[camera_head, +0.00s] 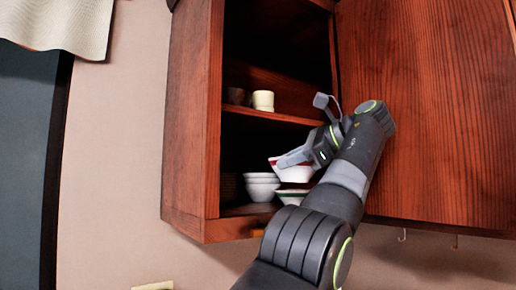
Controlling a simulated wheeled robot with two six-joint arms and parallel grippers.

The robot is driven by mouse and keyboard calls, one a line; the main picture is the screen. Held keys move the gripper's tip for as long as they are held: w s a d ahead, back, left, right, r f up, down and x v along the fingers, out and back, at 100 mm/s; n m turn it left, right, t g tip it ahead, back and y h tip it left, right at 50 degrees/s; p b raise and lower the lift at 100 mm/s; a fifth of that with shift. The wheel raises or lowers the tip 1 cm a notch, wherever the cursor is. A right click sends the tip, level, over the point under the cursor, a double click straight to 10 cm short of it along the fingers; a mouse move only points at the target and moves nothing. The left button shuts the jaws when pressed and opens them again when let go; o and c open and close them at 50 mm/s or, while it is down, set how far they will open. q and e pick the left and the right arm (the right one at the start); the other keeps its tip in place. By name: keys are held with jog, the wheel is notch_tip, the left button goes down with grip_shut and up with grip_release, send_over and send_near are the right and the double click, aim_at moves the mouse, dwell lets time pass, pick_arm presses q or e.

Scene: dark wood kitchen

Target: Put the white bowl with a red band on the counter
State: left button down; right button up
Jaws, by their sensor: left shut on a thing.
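The white bowl with a red band (291,173) is tilted at the lower shelf opening of the wooden cabinet, above other bowls. My left gripper (284,160) is at its rim, shut on it. The arm and gripper hide the bowl's right side. I cannot tell whether the bowl touches the bowls below. My right gripper is not in view. The counter is not in view.
White stacked bowls (262,188) and a green-banded bowl (291,196) stand close below on the cabinet's lower shelf. A pale cup (263,100) and a dark cup (235,96) stand above. The open cabinet door (440,110) blocks the right. The wall side at left is clear.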

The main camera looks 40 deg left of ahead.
pick_arm(q)
jog(key=w+d+p, duration=0.3)
jog(key=d+p, duration=0.1)
jog(key=d, duration=0.1)
jog(key=shift+d, duration=0.15)
